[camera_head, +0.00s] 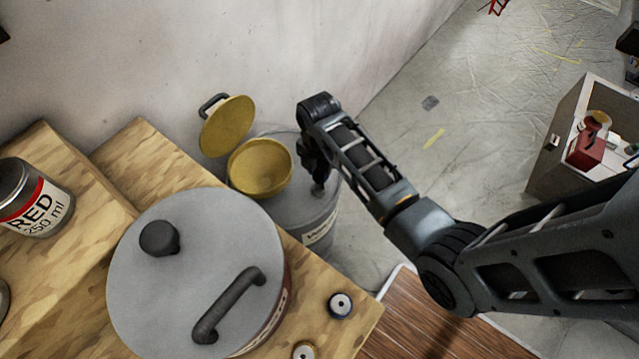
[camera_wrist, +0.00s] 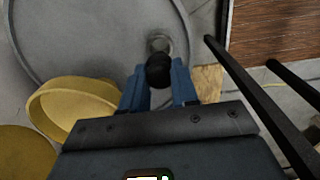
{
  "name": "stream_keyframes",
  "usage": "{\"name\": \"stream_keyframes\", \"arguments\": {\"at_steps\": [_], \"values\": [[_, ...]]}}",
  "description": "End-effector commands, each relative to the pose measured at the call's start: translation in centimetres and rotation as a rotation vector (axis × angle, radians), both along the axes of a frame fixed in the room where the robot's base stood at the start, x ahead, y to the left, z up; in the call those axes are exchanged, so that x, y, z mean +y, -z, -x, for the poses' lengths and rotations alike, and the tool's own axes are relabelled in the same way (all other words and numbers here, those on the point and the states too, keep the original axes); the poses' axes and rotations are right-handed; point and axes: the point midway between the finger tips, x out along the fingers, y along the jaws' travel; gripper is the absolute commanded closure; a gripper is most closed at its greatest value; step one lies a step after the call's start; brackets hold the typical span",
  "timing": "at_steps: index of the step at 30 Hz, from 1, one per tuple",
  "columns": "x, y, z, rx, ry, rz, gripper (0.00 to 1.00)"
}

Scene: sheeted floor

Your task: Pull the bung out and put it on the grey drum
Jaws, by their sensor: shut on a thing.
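My gripper (camera_head: 316,165) reaches down over the top of a grey drum (camera_head: 317,221) that stands by the wall, behind the wooden bench. In the wrist view my gripper's blue fingers (camera_wrist: 159,76) are shut on the black round knob of the bung (camera_wrist: 158,68). A grey metal ring or plug (camera_wrist: 160,44) shows just beyond the knob, over the drum top (camera_wrist: 85,40). I cannot tell whether the bung is still seated or raised. In the head view a small grey piece (camera_head: 318,189) shows under my gripper, close to the drum top.
A yellow funnel (camera_head: 261,167) with its lid (camera_head: 227,126) open stands on the drum, left of my gripper. A large grey-lidded can (camera_head: 190,285), a red-labelled tin (camera_head: 35,198) and small round pieces (camera_head: 340,305) stand on the bench.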

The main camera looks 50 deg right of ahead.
Motion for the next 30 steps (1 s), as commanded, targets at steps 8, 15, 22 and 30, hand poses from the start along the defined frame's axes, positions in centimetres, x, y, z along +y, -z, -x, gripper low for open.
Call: {"name": "stream_keyframes", "arguments": {"at_steps": [8,15,22,30], "values": [[0.0,-1.8,0.0,0.0,0.0,0.0,1.0],[0.0,-2.8,0.0,-0.001,0.0,0.0,1.0],[0.0,-3.6,0.0,0.0,0.0,0.0,1.0],[0.0,-3.6,0.0,0.0,0.0,0.0,1.0]]}}
